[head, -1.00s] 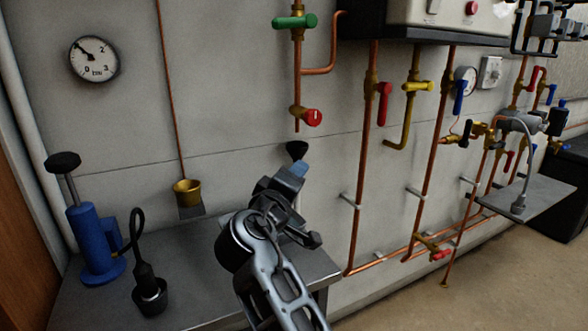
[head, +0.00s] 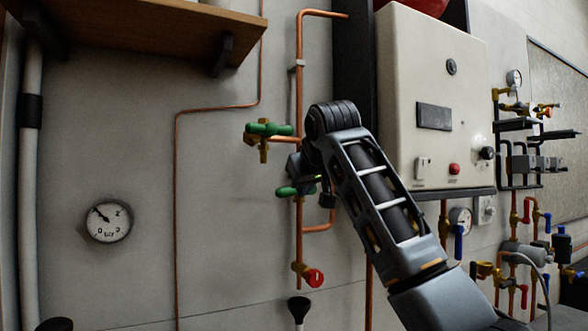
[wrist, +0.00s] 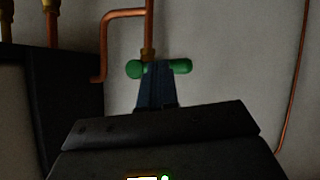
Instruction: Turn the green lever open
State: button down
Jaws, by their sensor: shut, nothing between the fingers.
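A green lever (head: 287,191) lies crosswise to the vertical copper pipe in the head view, partly hidden behind my gripper and arm. It also shows in the wrist view (wrist: 181,67), level across the pipe, with an end on either side of my fingers. My gripper (wrist: 157,72) is shut and empty, its blue-grey fingers in front of the lever's middle. Whether they touch it cannot be told. A second green lever (head: 268,129) sits higher, on a short side branch with a brass body, left of my arm.
A red valve handle (head: 313,277) is below on the same pipe. A copper branch (head: 318,229) curves up beside it. The cream boiler cabinet (head: 433,100) is right of my arm. A wooden shelf (head: 150,35) overhangs upper left; a gauge (head: 108,220) is on the wall.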

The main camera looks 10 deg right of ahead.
notch_tip(320, 180, up, 8)
jog(key=s+f+g+y, duration=0.1)
jog(key=s+y, duration=0.1)
jog(key=p+x, duration=0.4)
jog(key=x, duration=0.5)
jog(key=shift+w+n, duration=0.3)
jog(key=shift+n, duration=0.1)
jog(key=shift+d+f, duration=0.1)
jog(key=shift+s+f+n+h+b, duration=0.1)
jog(key=shift+f+n+h+b, duration=0.05)
jog(key=shift+n+h+b, duration=0.35)
jog(key=shift+f+t+b, duration=0.1)
jog(key=shift+t+b, duration=0.2)
